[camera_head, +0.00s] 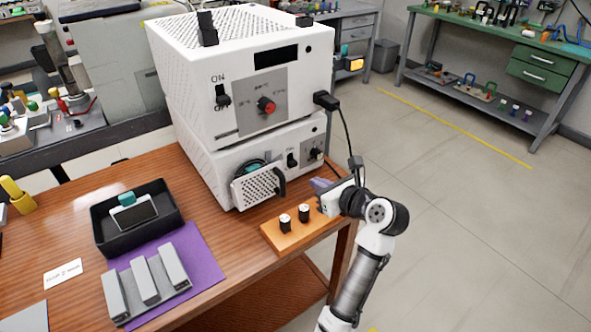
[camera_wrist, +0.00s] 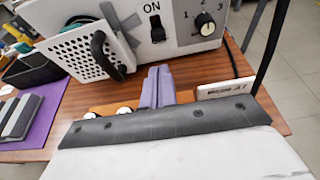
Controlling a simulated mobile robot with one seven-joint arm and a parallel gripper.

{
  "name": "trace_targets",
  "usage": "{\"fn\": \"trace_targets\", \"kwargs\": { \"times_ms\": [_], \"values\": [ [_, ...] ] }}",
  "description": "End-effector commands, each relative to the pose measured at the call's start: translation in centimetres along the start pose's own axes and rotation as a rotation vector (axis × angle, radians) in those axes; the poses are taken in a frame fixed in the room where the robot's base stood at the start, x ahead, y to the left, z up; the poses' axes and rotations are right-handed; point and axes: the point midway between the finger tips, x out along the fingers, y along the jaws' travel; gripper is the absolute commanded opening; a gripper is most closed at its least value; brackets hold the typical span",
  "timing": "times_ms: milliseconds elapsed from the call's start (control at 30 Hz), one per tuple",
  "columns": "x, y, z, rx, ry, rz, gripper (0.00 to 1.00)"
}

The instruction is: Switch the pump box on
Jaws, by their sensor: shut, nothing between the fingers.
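Two white boxes are stacked on the wooden table; no readable label names the pump box. The lower box (camera_head: 222,168) has a black switch (camera_wrist: 157,32) under the word ON and a black dial (camera_wrist: 205,25) marked 1, 2, 3. Its switch also shows in the head view (camera_head: 292,160); its setting is hard to tell. My gripper (camera_head: 318,184) is shut and empty, in front of the lower box. Its purple fingers (camera_wrist: 157,86) are below the switch, apart from it.
A perforated door (camera_head: 258,188) with a black handle stands open at the lower box's front. A wooden block (camera_head: 290,232) with two black-and-white jars lies below my gripper. A black cable (camera_head: 347,135) hangs at the right. A black tray (camera_head: 105,242) and purple mat (camera_head: 205,255) lie left.

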Motion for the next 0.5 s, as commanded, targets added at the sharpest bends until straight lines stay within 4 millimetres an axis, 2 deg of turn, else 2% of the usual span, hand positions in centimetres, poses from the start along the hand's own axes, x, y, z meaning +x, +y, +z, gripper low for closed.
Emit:
{"fn": "trace_targets", "kwargs": {
  "times_ms": [267, 367, 500],
  "values": [
    [0.4, 0.1, 0.0, -0.002, 0.0, 0.001, 0.0],
    [1.4, 0.1, 0.1, -0.001, -0.001, 0.004, 0.0],
    [3.8, 0.2, 0.1, -0.001, 0.0, 0.005, 0.0]
  ]
}}
